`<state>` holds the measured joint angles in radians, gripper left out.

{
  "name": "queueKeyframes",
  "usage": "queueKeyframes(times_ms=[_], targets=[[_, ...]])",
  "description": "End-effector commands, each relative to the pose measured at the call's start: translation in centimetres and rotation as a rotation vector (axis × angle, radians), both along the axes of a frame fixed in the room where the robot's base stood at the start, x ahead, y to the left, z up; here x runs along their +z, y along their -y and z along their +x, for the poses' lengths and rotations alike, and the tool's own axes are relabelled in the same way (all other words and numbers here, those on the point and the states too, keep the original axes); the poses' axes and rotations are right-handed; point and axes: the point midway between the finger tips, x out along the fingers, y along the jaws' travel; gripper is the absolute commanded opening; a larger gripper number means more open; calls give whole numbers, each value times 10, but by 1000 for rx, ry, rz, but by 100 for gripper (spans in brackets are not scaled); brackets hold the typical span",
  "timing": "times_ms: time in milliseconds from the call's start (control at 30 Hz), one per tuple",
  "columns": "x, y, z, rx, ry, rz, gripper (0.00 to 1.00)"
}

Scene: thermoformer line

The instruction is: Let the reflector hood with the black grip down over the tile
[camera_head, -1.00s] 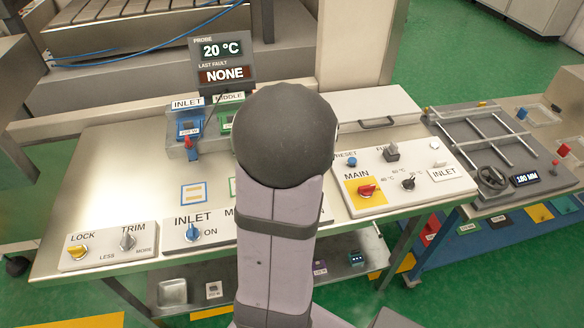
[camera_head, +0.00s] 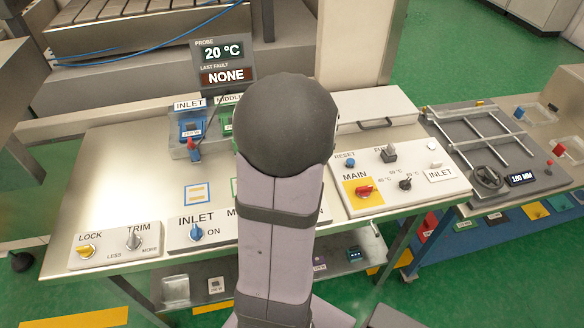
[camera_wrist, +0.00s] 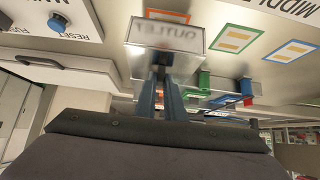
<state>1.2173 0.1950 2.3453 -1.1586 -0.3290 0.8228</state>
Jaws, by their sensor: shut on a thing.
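My gripper (camera_wrist: 160,84) shows in the wrist view with its two dark fingers close together. At the fingertips is a silvery box-shaped piece, which I take as the reflector hood (camera_wrist: 158,62), with a pale plate lettered OUTLET, upside down, at its top edge. The fingers are shut on it; its black grip is hard to make out between them. An orange-framed square (camera_wrist: 168,16) on the table lies just beyond it. I cannot tell how high the hood is, and no tile shows under it. In the head view my arm hides gripper and hood.
The blue INLET holder (camera_head: 191,128) and green MIDDLE holder (camera_head: 226,121) stand at the table's back, near the probe display (camera_head: 222,62). A control panel (camera_head: 405,178) is at the right, a LOCK and TRIM panel (camera_head: 115,246) at the front left. The left tabletop is bare.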

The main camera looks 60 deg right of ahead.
Motion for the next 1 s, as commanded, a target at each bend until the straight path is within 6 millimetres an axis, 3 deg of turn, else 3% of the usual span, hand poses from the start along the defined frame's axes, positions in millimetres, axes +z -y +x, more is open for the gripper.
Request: queueKeyframes(times_ms=[433, 1000], targets=[[16, 0, 0, 0, 1, -1, 0], [16, 0, 0, 1, 1, -1, 0]])
